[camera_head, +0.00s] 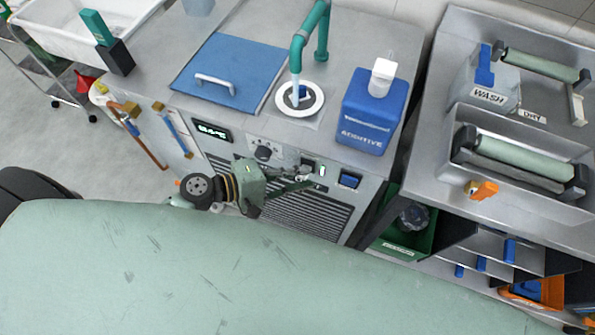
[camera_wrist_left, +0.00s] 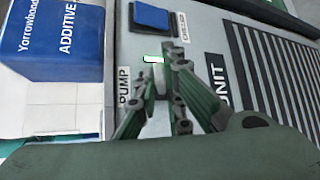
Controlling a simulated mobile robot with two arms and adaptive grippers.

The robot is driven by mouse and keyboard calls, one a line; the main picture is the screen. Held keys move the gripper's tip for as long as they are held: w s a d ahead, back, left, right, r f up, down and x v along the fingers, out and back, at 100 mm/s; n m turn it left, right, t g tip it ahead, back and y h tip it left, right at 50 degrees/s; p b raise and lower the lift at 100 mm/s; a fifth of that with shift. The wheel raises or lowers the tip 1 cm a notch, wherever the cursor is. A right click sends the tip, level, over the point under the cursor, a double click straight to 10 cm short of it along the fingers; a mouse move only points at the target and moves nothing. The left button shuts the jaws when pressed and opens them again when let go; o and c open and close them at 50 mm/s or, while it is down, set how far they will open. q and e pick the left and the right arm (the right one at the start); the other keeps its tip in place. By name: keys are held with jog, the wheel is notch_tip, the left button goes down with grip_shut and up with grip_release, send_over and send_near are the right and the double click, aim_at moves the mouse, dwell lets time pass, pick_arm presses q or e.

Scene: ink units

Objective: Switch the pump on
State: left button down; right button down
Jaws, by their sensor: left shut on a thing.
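The unit's front panel (camera_head: 335,213) carries a PUMP label (camera_wrist_left: 123,86) beside a pump switch, which is mostly hidden by my fingers. A small grey part (camera_wrist_left: 160,82) shows between the fingertips, probably the switch. A small indicator (camera_wrist_left: 153,59) beside it shows bright white-green. My left gripper (camera_head: 303,182) reaches the panel from the left in the head view and is shut on the switch. In the left wrist view its green fingers (camera_wrist_left: 163,84) are at the PUMP label. My right gripper is not in view.
A blue button (camera_wrist_left: 152,17) sits near the fingers; it also shows in the head view (camera_head: 348,180). A black knob (camera_head: 263,153) and vent slats (camera_head: 300,208) are close. On top stand a teal spout (camera_head: 299,45) and a blue additive container (camera_head: 372,108).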

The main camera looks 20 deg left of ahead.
pick_arm(q)
jog(key=c, duration=1.9)
grip_release()
jog(key=shift+o, duration=0.2)
jog(key=v, duration=1.2)
jog(key=s+a+f+m+g+y, duration=0.1)
jog(key=s+a+f+g+y, duration=0.2)
jog(key=f, duration=1)
jog(key=s+a+f+m+g+y, duration=0.1)
jog(key=s+a+f+y, duration=0.25)
jog(key=f, duration=0.95)
jog(key=s+d+f+m+g+y, duration=0.2)
jog(key=s+f+m, duration=0.4)
jog(key=s+f, duration=0.3)
jog(key=s+d+f+m+g+y, duration=0.2)
jog(key=s+f+m, duration=0.4)
jog(key=s+f, duration=0.2)
jog(key=shift+s+d+f+y, duration=0.25)
jog(key=shift+s+f+y, duration=0.15)
jog(key=shift+f, duration=0.4)
